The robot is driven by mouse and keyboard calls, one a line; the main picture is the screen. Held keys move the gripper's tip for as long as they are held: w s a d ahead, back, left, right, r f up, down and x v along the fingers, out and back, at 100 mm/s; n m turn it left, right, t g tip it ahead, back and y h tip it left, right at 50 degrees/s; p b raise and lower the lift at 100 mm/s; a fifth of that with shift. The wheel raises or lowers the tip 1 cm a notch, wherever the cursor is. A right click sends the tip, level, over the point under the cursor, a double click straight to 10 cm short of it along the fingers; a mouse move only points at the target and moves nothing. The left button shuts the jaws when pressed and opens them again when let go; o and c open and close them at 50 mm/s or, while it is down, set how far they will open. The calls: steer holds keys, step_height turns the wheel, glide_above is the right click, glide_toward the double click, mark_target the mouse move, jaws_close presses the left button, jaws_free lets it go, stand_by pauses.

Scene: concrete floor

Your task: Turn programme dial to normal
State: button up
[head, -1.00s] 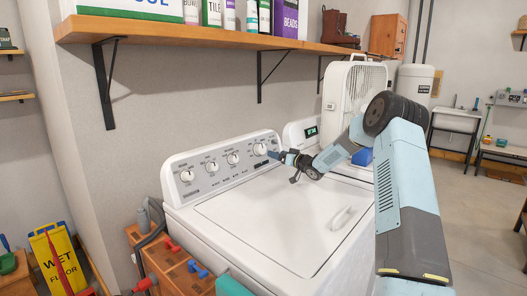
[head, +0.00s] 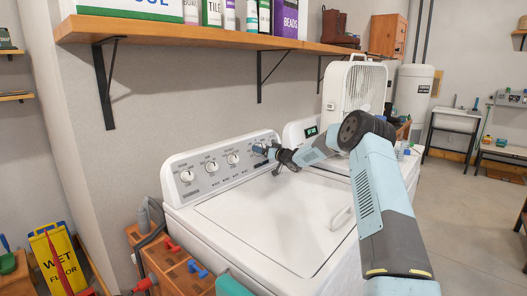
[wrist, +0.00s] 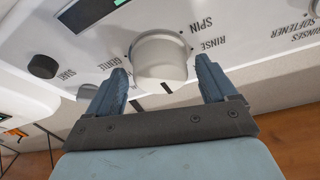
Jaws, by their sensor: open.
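The washer's control panel (head: 222,172) carries a row of white dials. The programme dial (wrist: 160,58) is large and white in the wrist view, with SPIN, RINSE and GENTLE printed around it; NORMAL is not readable. My gripper (wrist: 163,82) is open, with one blue finger on each side of this dial. The fingertips are close to its sides, and I cannot tell whether they touch. In the head view my gripper (head: 266,151) is at the right end of the panel and covers part of that dial.
A dark START button (wrist: 42,66) and a display (wrist: 92,10) sit left of the dial in the wrist view. The washer's white lid (head: 275,225) is shut and clear. A wooden shelf (head: 220,32) hangs above, and a white fan (head: 352,95) stands behind.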

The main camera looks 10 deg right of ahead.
steer(key=shift+c, duration=0.3)
steer(key=c, duration=1)
steer(key=shift+o, duration=0.2)
steer(key=shift+m+h, duration=0.3)
steer(key=shift+m, duration=0.4)
steer(key=m+h, duration=0.1)
steer(key=m, duration=0.2)
steer(key=shift+r, duration=0.1)
steer(key=shift+d+m+h, duration=0.15)
steer(key=shift+m+h, duration=0.75)
steer(key=shift+m, duration=1.5)
